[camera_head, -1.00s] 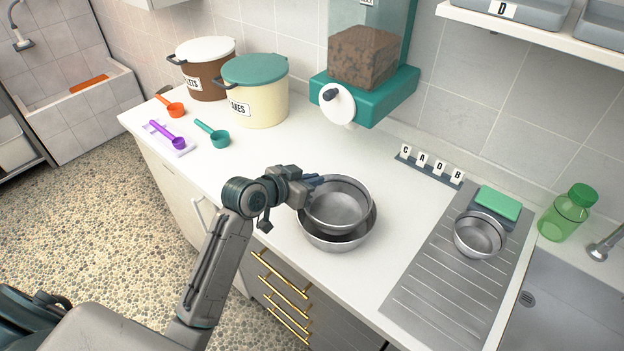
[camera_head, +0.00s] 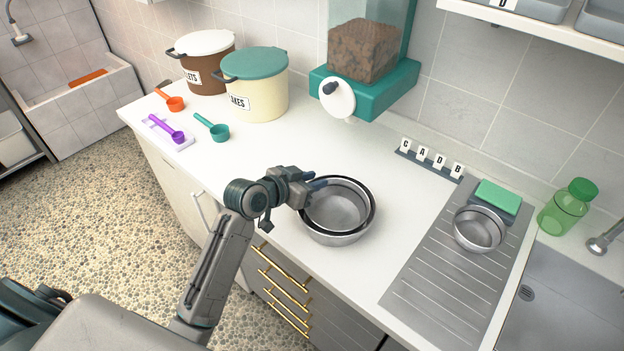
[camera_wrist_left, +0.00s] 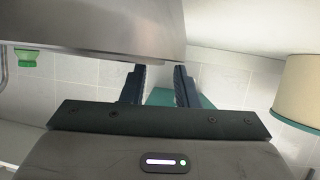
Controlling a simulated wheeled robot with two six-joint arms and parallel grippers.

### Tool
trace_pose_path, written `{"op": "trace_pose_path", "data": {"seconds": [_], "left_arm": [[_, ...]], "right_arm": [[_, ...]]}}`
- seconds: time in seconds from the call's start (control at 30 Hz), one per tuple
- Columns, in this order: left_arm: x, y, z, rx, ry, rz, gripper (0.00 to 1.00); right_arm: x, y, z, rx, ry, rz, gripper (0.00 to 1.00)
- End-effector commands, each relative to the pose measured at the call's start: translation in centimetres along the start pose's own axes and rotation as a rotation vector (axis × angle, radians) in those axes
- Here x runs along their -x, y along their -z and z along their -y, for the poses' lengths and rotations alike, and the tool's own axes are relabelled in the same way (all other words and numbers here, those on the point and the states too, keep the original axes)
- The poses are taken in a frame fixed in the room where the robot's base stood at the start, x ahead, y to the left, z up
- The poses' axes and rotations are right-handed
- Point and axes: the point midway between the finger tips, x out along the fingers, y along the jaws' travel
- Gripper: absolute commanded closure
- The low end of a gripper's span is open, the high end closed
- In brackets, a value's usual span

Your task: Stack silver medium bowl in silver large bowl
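The silver medium bowl (camera_head: 336,209) sits inside the silver large bowl (camera_head: 338,239) on the white counter, roughly level, with the large bowl's wall and rim showing around it. My left gripper (camera_head: 318,184) is at the left rim of the bowls. In the left wrist view its two fingers (camera_wrist_left: 162,72) stand apart with a clear gap between them, so it is open. A steel bowl wall (camera_wrist_left: 90,25) fills the upper left of that view, close to the fingertips. My right gripper is in neither view.
A smaller steel bowl (camera_head: 479,229) and a green sponge (camera_head: 497,197) are on the drainboard (camera_head: 440,290) at right. Lidded canisters (camera_head: 255,90), scoops (camera_head: 213,128) and a teal dispenser (camera_head: 370,90) stand behind. The counter in front of the dispenser is clear.

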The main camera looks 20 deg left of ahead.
Motion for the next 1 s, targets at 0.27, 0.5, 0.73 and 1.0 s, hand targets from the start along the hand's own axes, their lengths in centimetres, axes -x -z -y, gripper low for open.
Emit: {"op": "trace_pose_path", "data": {"seconds": [0.27, 0.5, 0.73, 1.0], "left_arm": [[0.1, 0.1, 0.0, 0.0, 0.0, -0.001, 0.72], [2.0, 0.9, 0.1, -0.006, 0.003, 0.0, 0.72], [6.6, 0.9, 0.0, -0.008, 0.002, 0.001, 0.72], [10.4, 1.0, 0.1, -0.006, 0.002, 0.001, 0.72]], "right_arm": [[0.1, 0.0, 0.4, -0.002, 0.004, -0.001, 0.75], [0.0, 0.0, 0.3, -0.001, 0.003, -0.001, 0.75], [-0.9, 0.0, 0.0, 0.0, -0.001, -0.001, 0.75], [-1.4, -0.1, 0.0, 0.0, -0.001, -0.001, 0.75]]}}
